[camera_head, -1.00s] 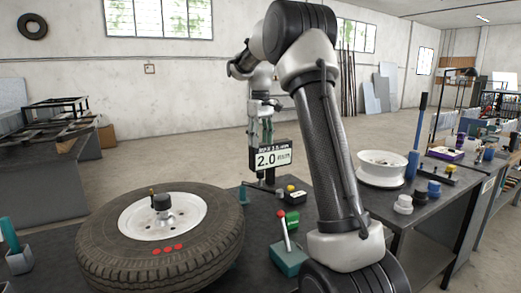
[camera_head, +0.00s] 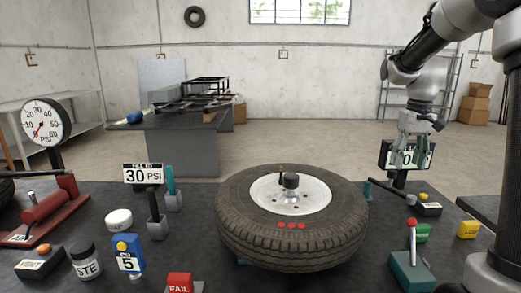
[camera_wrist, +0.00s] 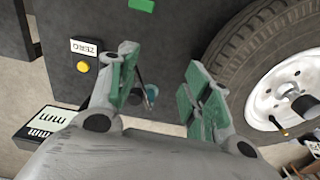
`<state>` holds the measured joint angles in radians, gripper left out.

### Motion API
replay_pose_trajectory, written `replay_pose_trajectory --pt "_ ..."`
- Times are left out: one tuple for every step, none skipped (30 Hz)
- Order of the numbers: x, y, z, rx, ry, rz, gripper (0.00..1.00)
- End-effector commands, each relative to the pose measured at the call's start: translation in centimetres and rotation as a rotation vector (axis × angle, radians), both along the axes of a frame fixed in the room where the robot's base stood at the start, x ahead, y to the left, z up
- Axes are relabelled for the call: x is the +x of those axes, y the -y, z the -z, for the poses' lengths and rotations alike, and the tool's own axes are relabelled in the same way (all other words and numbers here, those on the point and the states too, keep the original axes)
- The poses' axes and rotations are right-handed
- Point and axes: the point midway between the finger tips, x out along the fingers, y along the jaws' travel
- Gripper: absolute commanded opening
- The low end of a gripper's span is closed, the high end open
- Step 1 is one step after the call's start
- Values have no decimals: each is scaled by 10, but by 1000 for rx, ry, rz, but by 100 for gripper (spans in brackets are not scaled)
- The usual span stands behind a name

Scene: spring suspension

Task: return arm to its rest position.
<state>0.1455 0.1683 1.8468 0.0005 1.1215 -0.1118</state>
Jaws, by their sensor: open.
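My arm comes in from the right edge in the head view and bends down to my gripper (camera_head: 410,152). My gripper hangs pointing down in front of a small black display (camera_head: 388,160), hiding part of its digits. It is right of the tyre and appears above the table. In the wrist view my gripper (camera_wrist: 160,75) has its green-padded fingers spread apart, with nothing held between them. The tyre (camera_head: 240,222) lies flat on the dark table with its white rim up; it also shows at the right of the wrist view (camera_wrist: 240,75).
A teal block with a red-tipped lever (camera_head: 410,272) and a yellow box (camera_head: 467,229) stand at the right. A pressure gauge (camera_head: 42,122), a red pump (camera_head: 45,208), a 30 PSI sign (camera_head: 143,174) and a blue tester (camera_head: 128,254) stand at the left.

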Motion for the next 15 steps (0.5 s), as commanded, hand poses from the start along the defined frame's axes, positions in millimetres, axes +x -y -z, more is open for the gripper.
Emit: replay_pose_trajectory --pt "-25 -8 -5 -1 15 9 49" --pt "-39 -12 -7 -3 25 17 49" --pt "-58 -17 -9 -4 40 25 49" --pt "-74 -21 -10 -5 52 31 49" --pt "-89 -26 -12 -5 65 34 49" --pt "-110 -31 -12 -6 84 38 49" --pt "-126 -35 -12 -6 98 42 49" --pt "-141 -39 -12 -7 113 42 49" --pt "-161 -43 -11 -6 134 40 49" --pt "-174 -47 -9 -7 150 38 49" --pt "-188 -49 -8 -6 166 36 49" --pt "-204 -53 -6 -6 188 29 49" --pt "-215 -55 -4 -7 204 23 49" --pt "-224 -57 -3 -6 219 16 49" --pt "-235 -59 -2 -6 239 8 49"
